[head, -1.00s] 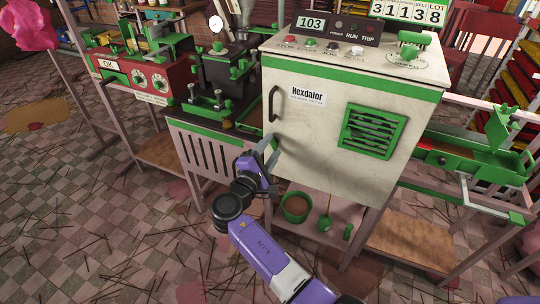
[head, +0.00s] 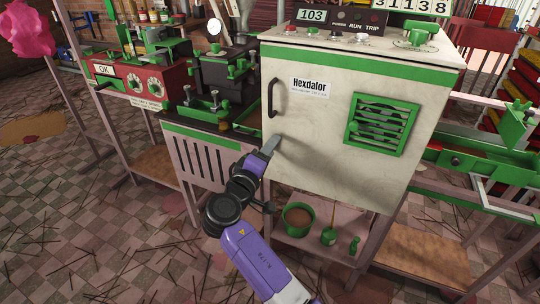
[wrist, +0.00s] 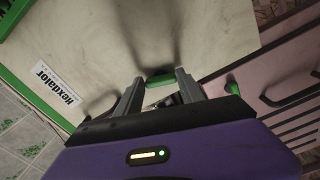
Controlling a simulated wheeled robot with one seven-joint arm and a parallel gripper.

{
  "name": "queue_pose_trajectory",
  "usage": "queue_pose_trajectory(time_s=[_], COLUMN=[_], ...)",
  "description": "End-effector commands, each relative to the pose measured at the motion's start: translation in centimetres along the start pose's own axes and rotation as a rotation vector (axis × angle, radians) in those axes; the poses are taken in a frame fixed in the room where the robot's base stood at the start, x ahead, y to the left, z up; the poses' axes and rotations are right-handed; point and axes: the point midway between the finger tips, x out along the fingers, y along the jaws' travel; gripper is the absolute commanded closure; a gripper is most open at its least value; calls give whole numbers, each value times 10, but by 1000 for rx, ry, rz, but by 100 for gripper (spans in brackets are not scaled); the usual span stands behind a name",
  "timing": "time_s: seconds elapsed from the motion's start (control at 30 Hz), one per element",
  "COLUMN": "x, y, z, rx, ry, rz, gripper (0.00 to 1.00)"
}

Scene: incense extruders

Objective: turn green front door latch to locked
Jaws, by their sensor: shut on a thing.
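The green front door latch (wrist: 160,80) shows in the wrist view as a short green bar against the pale cabinet door (wrist: 120,35). My gripper (wrist: 160,90) has one grey finger on each side of it and is shut on it. In the head view my gripper (head: 270,146) is at the lower left edge of the white cabinet door (head: 320,145), below the black door handle (head: 273,98). The latch is hidden behind the fingers there, and its exact angle is hard to tell.
A green louvred vent (head: 382,122) is on the door's right side. Green-and-black machinery (head: 215,110) stands left of the cabinet. A brown-filled green pot (head: 298,217) sits on the shelf below. Thin sticks litter the tiled floor (head: 110,240), which is otherwise clear at the left.

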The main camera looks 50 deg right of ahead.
Motion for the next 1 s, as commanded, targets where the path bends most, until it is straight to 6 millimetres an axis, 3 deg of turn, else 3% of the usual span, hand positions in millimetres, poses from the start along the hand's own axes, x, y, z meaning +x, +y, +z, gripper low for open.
queue_pose_trajectory(time_s=[0.63,0.67,0.73,1.0], x=[0,0,0,0], y=[-2,-2,-1,-1], z=[1,1,1,0], rx=[48,48,48,47], ry=[-2,-2,-2,-1], rz=[-3,-3,-3,-1], gripper=[95,49,35,33])
